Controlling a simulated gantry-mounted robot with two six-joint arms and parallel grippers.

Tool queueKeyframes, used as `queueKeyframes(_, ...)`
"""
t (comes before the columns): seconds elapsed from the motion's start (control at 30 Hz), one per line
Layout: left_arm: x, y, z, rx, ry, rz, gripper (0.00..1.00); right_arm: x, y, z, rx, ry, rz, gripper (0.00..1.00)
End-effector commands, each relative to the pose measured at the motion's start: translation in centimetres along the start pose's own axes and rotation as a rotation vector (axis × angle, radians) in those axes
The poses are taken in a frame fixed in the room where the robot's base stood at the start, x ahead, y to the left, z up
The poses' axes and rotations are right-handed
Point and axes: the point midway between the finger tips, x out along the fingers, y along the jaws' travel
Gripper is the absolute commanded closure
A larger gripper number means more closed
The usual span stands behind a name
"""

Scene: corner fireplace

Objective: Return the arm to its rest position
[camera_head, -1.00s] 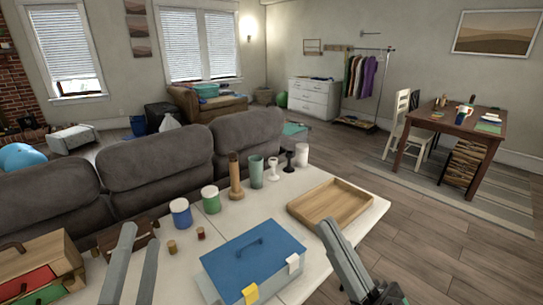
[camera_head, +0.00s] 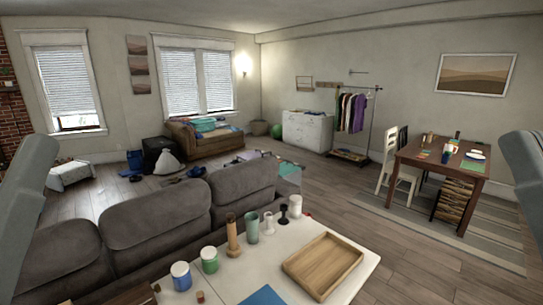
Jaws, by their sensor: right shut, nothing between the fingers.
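My right gripper (camera_head: 526,170) shows only as a grey part at the right edge, raised in front of the dining area. It holds nothing and is away from the table. A grey part of my left arm (camera_head: 28,195) stands raised at the left edge, in front of the sofa's end. I cannot see the left gripper's fingers. The white table (camera_head: 345,287) lies below, between the two arms, and neither arm touches it.
On the table are a wooden tray (camera_head: 323,265), white-lidded jars (camera_head: 181,276), a wooden bottle (camera_head: 232,235), cups and part of a blue box (camera_head: 262,296). A grey sofa (camera_head: 150,228) stands behind. A dining table (camera_head: 450,155) and chairs are at the right.

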Motion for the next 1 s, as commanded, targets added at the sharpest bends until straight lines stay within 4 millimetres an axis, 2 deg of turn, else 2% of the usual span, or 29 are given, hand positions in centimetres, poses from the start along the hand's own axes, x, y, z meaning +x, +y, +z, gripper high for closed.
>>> queueKeyframes(0.03,3.7,0.0,-3.4,0.000,0.000,0.000,0.20,3.7,0.0,-3.4,0.000,0.000,0.000,1.00)
queueKeyframes(0.3,13.6,-0.1,-12.5,-0.001,0.000,-0.001,0.20,13.6,0.1,-12.5,0.001,0.000,0.001,1.00)
queueKeyframes(0.43,17.3,-0.1,-15.9,-0.001,-0.001,-0.001,0.20,17.3,0.1,-15.9,0.001,0.000,0.001,1.00)
queueKeyframes(0.5,18.6,-0.1,-17.1,-0.001,-0.001,-0.001,0.20,18.6,0.1,-17.1,0.001,-0.001,0.001,1.00)
queueKeyframes(0.6,19.4,-0.1,-17.8,-0.001,-0.001,-0.001,0.20,19.4,0.1,-17.8,0.001,-0.001,0.001,1.00)
queueKeyframes(1.0,19.2,-0.1,-17.7,-0.001,0.000,-0.001,0.20,19.2,0.1,-17.7,0.001,0.000,0.001,1.00)
